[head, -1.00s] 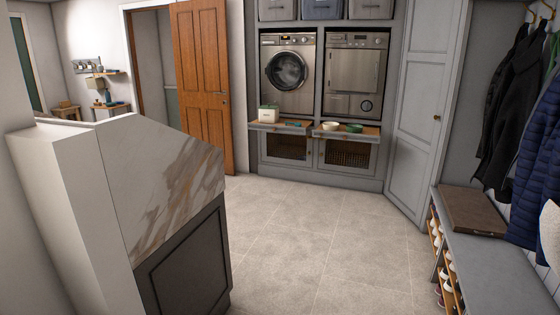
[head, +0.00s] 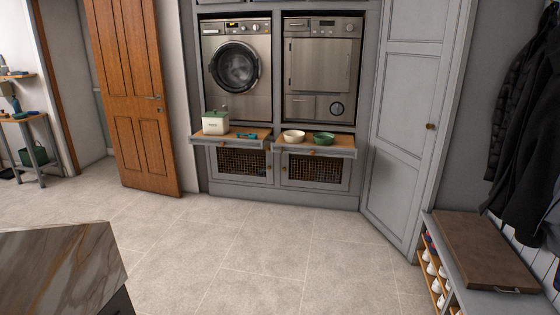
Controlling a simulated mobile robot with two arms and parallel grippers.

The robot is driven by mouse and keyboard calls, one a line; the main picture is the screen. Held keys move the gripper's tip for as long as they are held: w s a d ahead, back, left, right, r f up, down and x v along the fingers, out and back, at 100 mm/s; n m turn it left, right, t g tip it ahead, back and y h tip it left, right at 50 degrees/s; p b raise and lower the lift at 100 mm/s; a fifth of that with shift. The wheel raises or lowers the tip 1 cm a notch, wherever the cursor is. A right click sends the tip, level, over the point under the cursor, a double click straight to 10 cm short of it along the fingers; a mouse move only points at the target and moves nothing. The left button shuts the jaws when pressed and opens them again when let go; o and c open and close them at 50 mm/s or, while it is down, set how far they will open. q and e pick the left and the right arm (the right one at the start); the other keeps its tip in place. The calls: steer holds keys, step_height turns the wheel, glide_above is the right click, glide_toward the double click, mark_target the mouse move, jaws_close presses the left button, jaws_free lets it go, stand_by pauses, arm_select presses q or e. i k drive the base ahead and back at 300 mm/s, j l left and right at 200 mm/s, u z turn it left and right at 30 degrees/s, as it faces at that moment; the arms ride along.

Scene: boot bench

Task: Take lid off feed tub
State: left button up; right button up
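The feed tub (head: 215,126) is a small cream box with dark lettering on its front. It stands on the left pull-out shelf (head: 232,141) below the washing machine. A green lid (head: 215,114) sits on top of the tub. Neither of my grippers shows in the head view, and the tub is some way off across the floor.
A blue-green scoop-like item (head: 246,135) lies beside the tub. A cream bowl (head: 293,136) and a green bowl (head: 323,139) stand on the right shelf. A marble-topped counter (head: 60,268) is near left, a bench (head: 488,252) right. The tiled floor (head: 260,250) between is clear.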

mark_target(215, 112)
steer(key=i, duration=0.75)
steer(key=i+l, duration=0.15)
steer(key=i, duration=0.55)
steer(key=i+u, duration=0.1)
steer(key=i, duration=0.65)
steer(key=i+j+u, duration=0.15)
steer(key=i+u, duration=0.25)
steer(key=i, duration=0.55)
steer(key=i+l+u, duration=0.15)
steer(key=i+u, duration=0.25)
steer(key=i, duration=0.5)
